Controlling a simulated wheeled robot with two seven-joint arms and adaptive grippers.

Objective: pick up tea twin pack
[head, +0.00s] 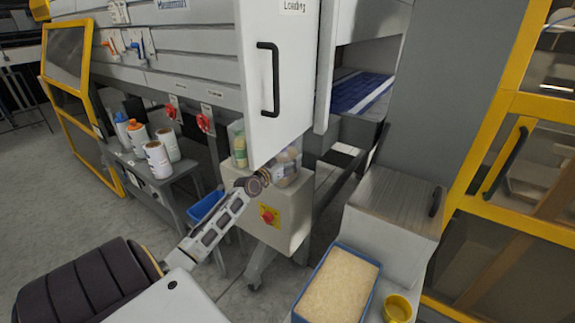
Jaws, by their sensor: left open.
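A clear-wrapped pack with rounded brownish contents (289,165), which looks like the tea twin pack, stands on top of a beige cabinet (245,205) under the white door. I cannot read a label on it. My left gripper (264,178) is at the pack's left front side, small and dark against it. It is open. I cannot tell whether the fingers touch the pack or are around it. The gripper hides part of the pack's lower left, and the door hides its top. My right gripper is not in view.
The white door (285,80) with a black handle hangs close above the gripper. Another clear pack with yellow-green contents (238,145) stands to the left. A red button (268,215) is on the cabinet front. A blue tray of pale grains (340,285) and a yellow cup (398,307) are lower right.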

